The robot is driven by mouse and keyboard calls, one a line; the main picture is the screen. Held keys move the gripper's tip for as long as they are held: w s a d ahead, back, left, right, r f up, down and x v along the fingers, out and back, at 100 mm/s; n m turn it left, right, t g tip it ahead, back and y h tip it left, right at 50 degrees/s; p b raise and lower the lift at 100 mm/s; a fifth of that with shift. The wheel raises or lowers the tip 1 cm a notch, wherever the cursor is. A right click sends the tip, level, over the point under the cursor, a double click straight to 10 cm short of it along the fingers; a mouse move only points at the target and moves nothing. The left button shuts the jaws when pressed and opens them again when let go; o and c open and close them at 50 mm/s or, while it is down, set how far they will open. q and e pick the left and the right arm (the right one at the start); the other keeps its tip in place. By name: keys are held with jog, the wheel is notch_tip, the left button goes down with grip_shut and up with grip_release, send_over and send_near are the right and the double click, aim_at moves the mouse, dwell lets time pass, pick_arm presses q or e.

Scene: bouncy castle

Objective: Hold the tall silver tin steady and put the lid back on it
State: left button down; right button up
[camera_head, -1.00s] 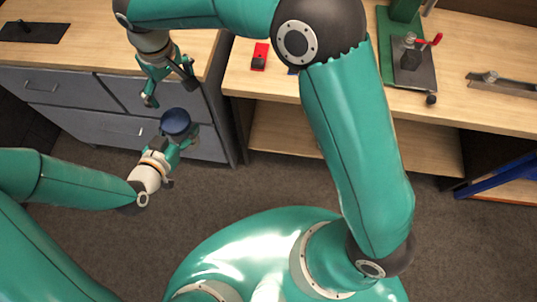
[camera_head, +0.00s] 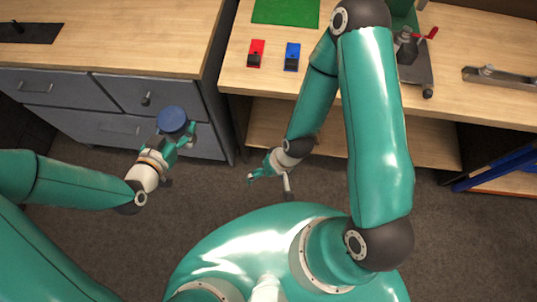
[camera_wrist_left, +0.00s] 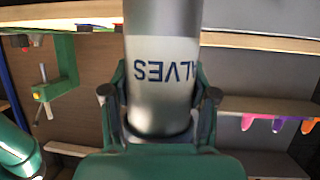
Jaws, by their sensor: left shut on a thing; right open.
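The tall silver tin (camera_wrist_left: 160,55) is in my left gripper, and blue lettering shows upside down on its side in the left wrist view. In the head view I look down on a round dark blue lid (camera_head: 172,119), which appears to sit on top of the tin and hides most of its body. How firmly it is seated I cannot tell. My left gripper (camera_head: 177,135) is shut around the tin, which is held up in front of the drawers. My right gripper (camera_head: 268,181) is open and empty, to the right of the tin and apart from it.
A grey drawer cabinet (camera_head: 60,93) stands behind the tin. A wooden workbench (camera_head: 350,88) to its right carries a red block (camera_head: 256,53), a blue block (camera_head: 292,57), a green mat (camera_head: 285,11) and a metal rail (camera_head: 500,78). Open floor lies between my grippers.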

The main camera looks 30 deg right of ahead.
dwell(0.4)
pick_arm(q)
jog(key=w+a+r+n+t+y, duration=0.1)
jog(key=w+a+r+n+y, duration=0.1)
jog(key=a+n+y, duration=0.2)
jog(key=w+a+r+n+t+y, duration=0.1)
jog(key=w+a+n+t+y, duration=0.1)
jog(key=a, duration=0.9)
jog(key=w+n+y, duration=0.1)
jog(key=n+y, duration=0.1)
jog(key=shift+a+r+y, duration=0.2)
jog(key=shift+r+y, duration=0.1)
jog(key=shift+r, duration=0.1)
